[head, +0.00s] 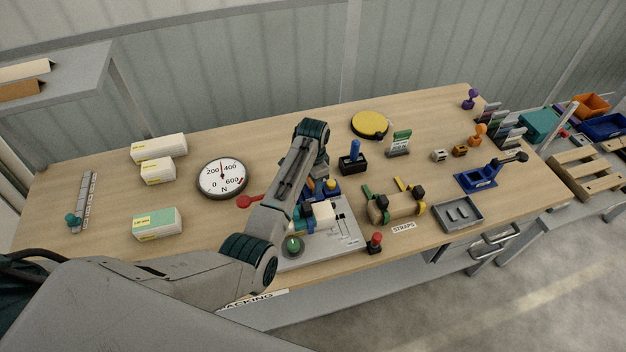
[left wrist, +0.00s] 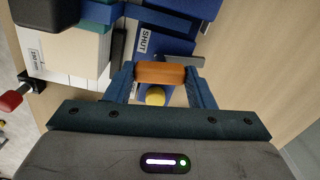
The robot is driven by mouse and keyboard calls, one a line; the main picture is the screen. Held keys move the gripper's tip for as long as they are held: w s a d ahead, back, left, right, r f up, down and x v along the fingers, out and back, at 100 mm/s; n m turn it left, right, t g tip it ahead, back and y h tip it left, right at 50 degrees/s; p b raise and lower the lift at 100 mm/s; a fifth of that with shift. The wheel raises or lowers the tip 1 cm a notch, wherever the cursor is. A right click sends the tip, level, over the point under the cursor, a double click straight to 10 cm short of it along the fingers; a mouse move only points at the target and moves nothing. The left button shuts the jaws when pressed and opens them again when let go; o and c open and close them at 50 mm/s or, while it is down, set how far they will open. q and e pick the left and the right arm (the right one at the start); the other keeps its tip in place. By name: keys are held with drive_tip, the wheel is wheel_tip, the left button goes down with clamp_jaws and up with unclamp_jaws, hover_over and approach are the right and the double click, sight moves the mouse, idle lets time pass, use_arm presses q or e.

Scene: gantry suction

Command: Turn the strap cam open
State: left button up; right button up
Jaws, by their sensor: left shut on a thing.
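My left gripper (head: 322,187) reaches down over the blue fixture, with my arm covering much of it in the head view. In the left wrist view, the gripper (left wrist: 161,80) is shut on an orange handle (left wrist: 160,73), which lies crosswise between its fingers and appears to be the strap cam's grip. A blue block (left wrist: 160,42) with a SHUT label stands just beyond the handle. A yellow knob (left wrist: 155,96) shows between the fingers, just below the handle. The cam's exact angle is hard to tell. My right gripper is not in view.
A white block (left wrist: 75,50) stands beside the fixture. The grey plate (head: 345,236) carries a green knob (head: 292,246). A red lever (head: 248,201) is left of my arm. A strapped tan roll (head: 393,208) and a red button (head: 375,242) lie right. A dial (head: 222,178) is left.

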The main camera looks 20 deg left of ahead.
use_arm(q)
drive_tip(key=shift+r+m, duration=0.1)
drive_tip(key=shift+m, duration=0.9)
drive_tip(key=shift+w, duration=0.1)
drive_tip(key=o, duration=1)
wheel_tip(320, 180, up, 11)
drive_tip(key=b, duration=0.3)
drive_tip(key=shift+b, duration=0.3)
